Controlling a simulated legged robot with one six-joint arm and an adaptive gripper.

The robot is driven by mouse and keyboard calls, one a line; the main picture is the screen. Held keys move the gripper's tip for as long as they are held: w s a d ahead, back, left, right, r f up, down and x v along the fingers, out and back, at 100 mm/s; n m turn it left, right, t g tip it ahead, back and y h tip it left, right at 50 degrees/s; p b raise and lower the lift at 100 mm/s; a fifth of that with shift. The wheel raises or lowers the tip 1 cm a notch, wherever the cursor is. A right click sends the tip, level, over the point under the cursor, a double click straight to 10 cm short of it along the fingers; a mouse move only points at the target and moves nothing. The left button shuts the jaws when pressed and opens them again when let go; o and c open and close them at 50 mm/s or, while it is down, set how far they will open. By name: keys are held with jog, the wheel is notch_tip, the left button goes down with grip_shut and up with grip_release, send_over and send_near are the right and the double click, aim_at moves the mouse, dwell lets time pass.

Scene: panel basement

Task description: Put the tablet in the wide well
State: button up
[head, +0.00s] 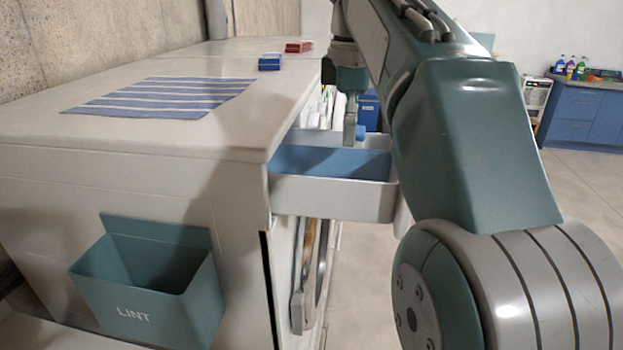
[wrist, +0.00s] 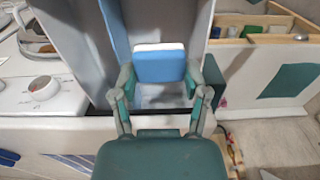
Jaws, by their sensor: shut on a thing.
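The tablet (wrist: 159,66) is a small blue block with a white layer, held between the two fingers of my gripper (wrist: 160,82) in the wrist view. In the head view my gripper (head: 350,128) points down over the pulled-out drawer, and a bit of blue tablet (head: 361,132) shows beside the finger. The drawer (head: 330,196) is pale grey. Its near well, the wide well (head: 330,160), has a blue lining. A paler compartment lies behind it. The tablet appears above or just within the drawer's rear part; its exact height is hard to tell.
A striped cloth (head: 165,97), a blue box (head: 269,62) and a red box (head: 298,46) lie on the machine top. A teal LINT bin (head: 145,285) hangs on its side. A dial (wrist: 44,87) shows beside the drawer in the wrist view.

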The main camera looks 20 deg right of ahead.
jog(key=shift+w+f, duration=0.1)
jog(key=shift+w, duration=0.15)
jog(key=f, duration=0.4)
jog(key=shift+s+a+f, duration=0.15)
jog(key=shift+a+f, duration=0.1)
jog(key=shift+f, duration=0.05)
jog(key=shift+d+f, duration=0.15)
jog(key=shift+f, duration=2.45)
jog(key=o, duration=0.9)
jog(key=shift+f, duration=0.1)
jog(key=shift+o, duration=0.2)
